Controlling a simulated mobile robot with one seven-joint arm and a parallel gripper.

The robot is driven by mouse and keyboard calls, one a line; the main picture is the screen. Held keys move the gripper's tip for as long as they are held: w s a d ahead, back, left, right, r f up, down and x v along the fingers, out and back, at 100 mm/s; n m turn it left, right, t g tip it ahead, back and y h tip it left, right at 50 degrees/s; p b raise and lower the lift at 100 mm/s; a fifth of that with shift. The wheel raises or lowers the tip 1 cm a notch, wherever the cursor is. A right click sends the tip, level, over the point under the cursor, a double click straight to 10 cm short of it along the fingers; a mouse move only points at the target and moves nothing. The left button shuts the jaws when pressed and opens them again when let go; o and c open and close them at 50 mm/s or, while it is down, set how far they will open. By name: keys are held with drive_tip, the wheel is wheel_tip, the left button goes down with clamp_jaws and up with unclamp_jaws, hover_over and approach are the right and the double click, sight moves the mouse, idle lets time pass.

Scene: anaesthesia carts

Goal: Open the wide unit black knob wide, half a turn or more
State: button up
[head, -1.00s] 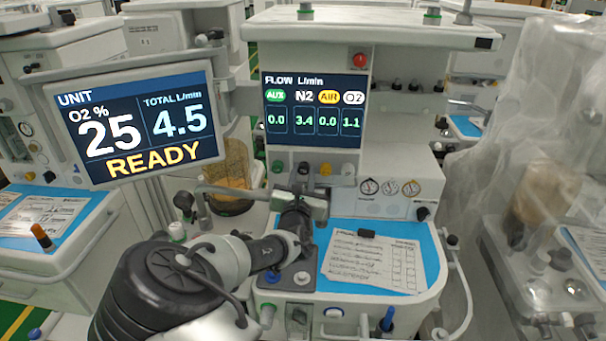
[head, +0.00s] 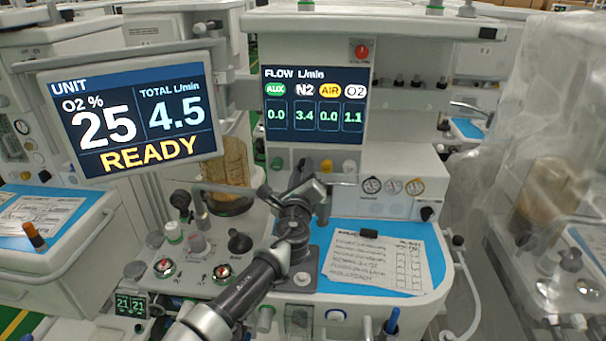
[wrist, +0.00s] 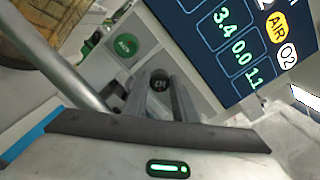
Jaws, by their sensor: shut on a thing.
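The wide unit's black knob (wrist: 160,78), marked N2, shows in the wrist view between my two fingers. My gripper (wrist: 158,92) is shut on it, a finger on either side. In the head view my gripper (head: 303,176) reaches the knob row under the flow screen (head: 315,108), and it largely hides the black knob there. The screen reads AUX 0.0, N2 3.4, AIR 0.0, O2 1.1. The unit display (head: 135,115) reads O2 25 percent, total 4.5, READY.
The green knob (head: 277,163), yellow knob (head: 326,166) and white knob (head: 349,166) sit close beside the black one. A paper sheet (head: 372,260) lies on the blue worktop (head: 428,240). A plastic-covered cart (head: 545,190) stands at right.

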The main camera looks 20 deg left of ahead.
drive_tip(key=shift+n, duration=1.3)
drive_tip(key=o, duration=1)
drive_tip(key=shift+o, duration=0.2)
drive_tip(key=shift+s+f, duration=0.15)
drive_tip(key=shift+s, duration=0.05)
